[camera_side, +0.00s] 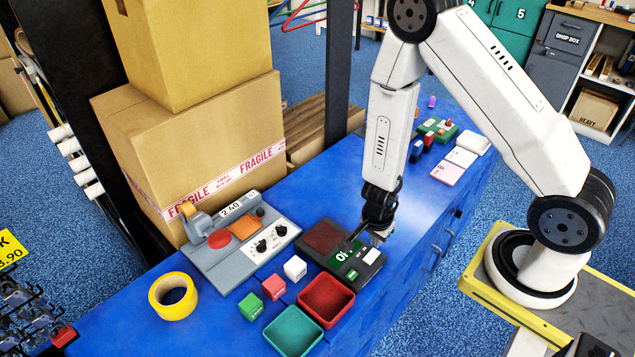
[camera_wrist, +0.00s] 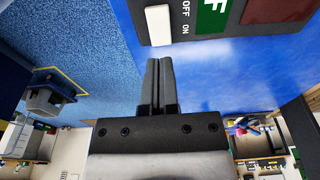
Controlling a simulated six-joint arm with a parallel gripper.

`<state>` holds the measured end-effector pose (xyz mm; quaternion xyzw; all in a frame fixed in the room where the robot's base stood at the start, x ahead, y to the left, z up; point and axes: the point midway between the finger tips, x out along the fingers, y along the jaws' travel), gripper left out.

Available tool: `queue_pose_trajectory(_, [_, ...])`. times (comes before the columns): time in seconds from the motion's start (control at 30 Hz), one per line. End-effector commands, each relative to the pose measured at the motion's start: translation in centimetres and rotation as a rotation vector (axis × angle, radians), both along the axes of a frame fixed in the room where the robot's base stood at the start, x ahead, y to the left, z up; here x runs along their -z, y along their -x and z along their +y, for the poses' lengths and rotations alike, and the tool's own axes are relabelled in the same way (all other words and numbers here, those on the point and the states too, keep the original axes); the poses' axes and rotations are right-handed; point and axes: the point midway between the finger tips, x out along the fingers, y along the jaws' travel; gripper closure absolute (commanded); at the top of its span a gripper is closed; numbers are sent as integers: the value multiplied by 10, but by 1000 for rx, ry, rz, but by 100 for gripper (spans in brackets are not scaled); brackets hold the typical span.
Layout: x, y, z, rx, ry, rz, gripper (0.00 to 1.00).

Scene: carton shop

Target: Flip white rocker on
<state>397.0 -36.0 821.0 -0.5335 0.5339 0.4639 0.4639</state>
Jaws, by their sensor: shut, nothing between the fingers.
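The white rocker (camera_wrist: 158,25) sits on a dark grey device (camera_side: 316,258) with a dark red plate and a green display. In the wrist view, OFF and ON labels stand to the right of the rocker. Which way it is tilted I cannot tell. The rocker also shows in the side view (camera_side: 371,257), just below my gripper (camera_side: 378,236). My gripper is shut and empty. In the wrist view its fingertips (camera_wrist: 159,60) point at the rocker's lower end, with a small gap in the picture; contact is not clear.
Left of the device is a grey panel (camera_side: 205,265) with a red button, an orange part and knobs. Green, pink and white cubes, a red tray (camera_side: 326,316), a teal tray (camera_side: 293,345) and yellow tape (camera_side: 158,296) lie in front. Cartons (camera_side: 195,120) stand behind.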

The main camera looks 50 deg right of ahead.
Motion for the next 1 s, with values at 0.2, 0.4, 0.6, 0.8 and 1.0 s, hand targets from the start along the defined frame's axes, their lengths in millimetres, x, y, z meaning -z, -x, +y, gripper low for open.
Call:
queue_pose_trajectory(0.2, [10,0,-1,-2,1,1,100])
queue_pose_trajectory(0.4, [18,0,-2,0,0,1,100])
queue_pose_trajectory(0.6, [28,0,-4,0,1,1,100])
queue_pose_trajectory(0.8, [34,0,-5,0,1,0,100])
queue_pose_trajectory(1.0, [36,0,-5,0,0,-1,100])
